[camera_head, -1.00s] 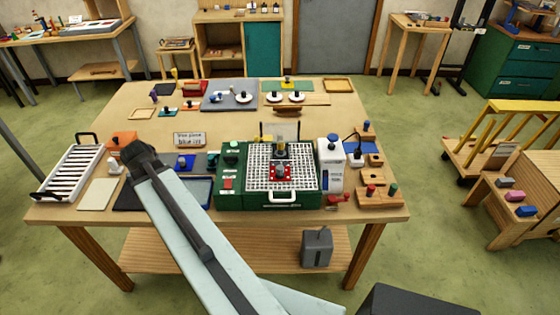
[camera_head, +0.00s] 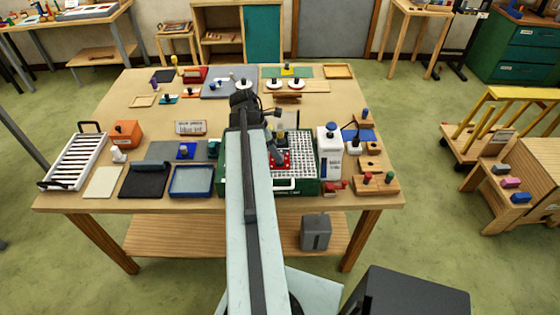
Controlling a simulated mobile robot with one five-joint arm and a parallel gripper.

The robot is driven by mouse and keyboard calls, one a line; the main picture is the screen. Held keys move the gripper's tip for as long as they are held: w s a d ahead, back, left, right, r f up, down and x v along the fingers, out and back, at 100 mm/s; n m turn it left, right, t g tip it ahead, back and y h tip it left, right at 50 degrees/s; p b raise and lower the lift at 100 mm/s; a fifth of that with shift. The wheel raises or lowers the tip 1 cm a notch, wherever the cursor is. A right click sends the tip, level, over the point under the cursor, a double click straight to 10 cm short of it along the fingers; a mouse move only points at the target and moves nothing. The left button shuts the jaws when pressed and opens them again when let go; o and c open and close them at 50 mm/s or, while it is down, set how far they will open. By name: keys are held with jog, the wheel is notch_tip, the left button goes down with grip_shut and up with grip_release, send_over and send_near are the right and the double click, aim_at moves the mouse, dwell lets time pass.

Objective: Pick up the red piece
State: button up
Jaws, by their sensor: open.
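The red piece (camera_head: 284,160) sits on the white grid of the green machine (camera_head: 304,186), a little left of the grid's middle. My arm crosses in front and hides the left part of the machine. My gripper (camera_head: 275,154) is over the grid, close to the red piece and partly in front of it. It is open, but the fingers are small and dark, and I cannot tell whether they touch the piece.
A blue tray (camera_head: 192,182), a dark mat (camera_head: 145,180) and a slatted rack (camera_head: 73,163) lie to the left.

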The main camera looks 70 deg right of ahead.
jog(key=b+x, duration=0.4)
jog(key=x, duration=0.1)
jog(key=shift+f+b, duration=0.15)
jog(key=shift+b, duration=0.15)
jog(key=shift+r, duration=0.2)
jog(key=shift+c, duration=0.3)
grip_shut()
jog(key=shift+r+p, duration=0.15)
jog(key=shift+p, duration=0.15)
notch_tip(320, 180, up, 18)
jog(key=p, duration=1.7)
jog(key=shift+p, duration=0.35)
jog(key=c, duration=0.7)
grip_release()
jog(key=shift+c, duration=0.2)
grip_shut()
